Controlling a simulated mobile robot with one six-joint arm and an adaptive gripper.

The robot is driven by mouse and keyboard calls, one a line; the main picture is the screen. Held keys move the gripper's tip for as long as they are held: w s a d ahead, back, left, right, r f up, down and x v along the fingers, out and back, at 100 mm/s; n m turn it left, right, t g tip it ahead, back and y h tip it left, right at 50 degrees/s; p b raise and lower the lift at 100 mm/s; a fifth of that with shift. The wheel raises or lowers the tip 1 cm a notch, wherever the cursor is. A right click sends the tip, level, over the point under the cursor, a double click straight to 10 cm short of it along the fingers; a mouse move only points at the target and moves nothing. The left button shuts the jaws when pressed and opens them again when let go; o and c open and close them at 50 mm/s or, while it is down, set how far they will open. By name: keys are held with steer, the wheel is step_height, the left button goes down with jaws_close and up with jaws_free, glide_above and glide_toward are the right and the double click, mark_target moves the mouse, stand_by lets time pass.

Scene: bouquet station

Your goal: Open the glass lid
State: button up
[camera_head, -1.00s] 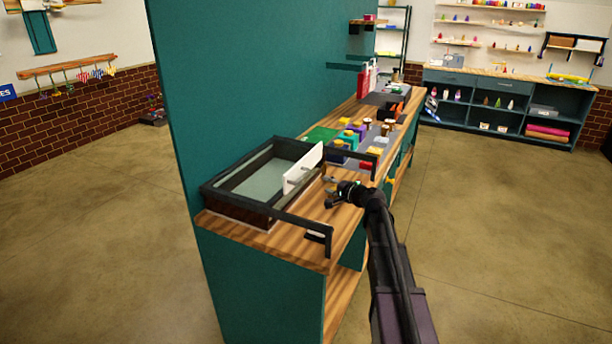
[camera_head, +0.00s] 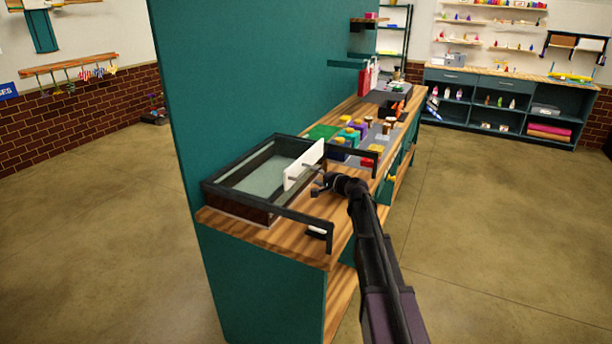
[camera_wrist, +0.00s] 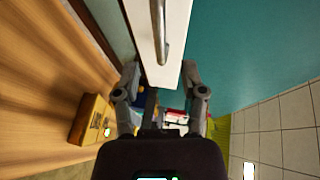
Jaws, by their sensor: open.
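A dark-framed case (camera_head: 240,218) with a pale glass surface (camera_head: 262,176) sits at the near end of the wooden counter. A white panel (camera_head: 304,165) stands upright along its right side. In the wrist view the white panel (camera_wrist: 176,65) carries a grey metal handle (camera_wrist: 160,30). My gripper (camera_head: 317,181) is just right of the panel. In the wrist view its fingers (camera_wrist: 160,72) are spread apart on either side of the panel's lower end, with nothing held. I cannot tell whether they touch the panel.
Dark bars stick out from the case at its front (camera_head: 315,228) and back right. Colourful bottles and small boxes stand farther along the counter (camera_head: 300,235). A tall teal wall (camera_head: 235,70) rises behind. A yellow box (camera_wrist: 90,120) shows in the wrist view.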

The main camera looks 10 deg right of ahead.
mark_target(304, 173)
steer(key=b+x, duration=0.1)
steer(key=x, duration=0.5)
steer(key=shift+w+a, duration=0.2)
steer(key=shift+w, duration=0.05)
jaws_close()
